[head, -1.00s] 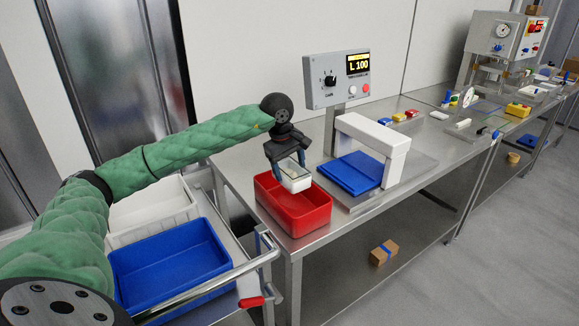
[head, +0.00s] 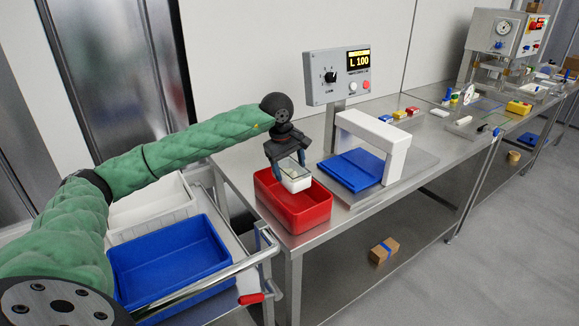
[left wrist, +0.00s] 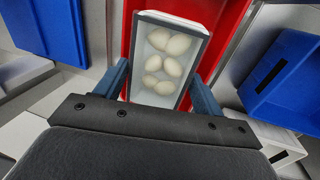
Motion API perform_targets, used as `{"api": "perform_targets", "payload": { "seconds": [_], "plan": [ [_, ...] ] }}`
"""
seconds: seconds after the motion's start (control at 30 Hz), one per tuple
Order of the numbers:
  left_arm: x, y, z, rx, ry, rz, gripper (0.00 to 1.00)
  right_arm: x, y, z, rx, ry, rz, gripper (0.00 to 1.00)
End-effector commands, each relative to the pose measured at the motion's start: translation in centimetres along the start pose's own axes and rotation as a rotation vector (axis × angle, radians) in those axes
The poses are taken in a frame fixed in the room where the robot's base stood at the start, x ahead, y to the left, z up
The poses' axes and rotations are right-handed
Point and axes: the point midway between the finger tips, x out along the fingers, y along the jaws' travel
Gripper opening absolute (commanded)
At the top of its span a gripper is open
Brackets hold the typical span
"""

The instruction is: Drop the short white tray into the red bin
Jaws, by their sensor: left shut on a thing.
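The short white tray (head: 297,182) hangs in my left gripper (head: 288,168), over the red bin (head: 306,215) on the steel table. In the left wrist view the tray (left wrist: 142,95) holds several pale round pieces, seen through its clear top. The blue fingers of my left gripper (left wrist: 161,85) sit at either side of the tray and are shut on it. The red bin (left wrist: 228,40) shows beneath and around the tray. I cannot tell how far the tray's base is above the bin's floor. My right gripper is not in view.
A blue plate (head: 352,172) lies under a white arch (head: 394,160) right of the bin. A control box (head: 337,78) stands on a post behind. A trolley with a blue bin (head: 168,262) and a white bin (head: 150,207) stands at the left. A cardboard box (head: 384,251) lies on the lower shelf.

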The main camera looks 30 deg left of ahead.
Motion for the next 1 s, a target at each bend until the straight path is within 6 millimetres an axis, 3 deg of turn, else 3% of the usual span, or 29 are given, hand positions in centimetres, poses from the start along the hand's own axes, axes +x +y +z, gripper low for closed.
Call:
{"api": "perform_targets", "payload": {
  "seconds": [1.0],
  "plan": [
    [2.4, -0.5, 0.0, 0.0, 0.0, 0.0, 0.21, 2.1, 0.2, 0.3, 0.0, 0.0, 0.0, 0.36]
  ]
}}
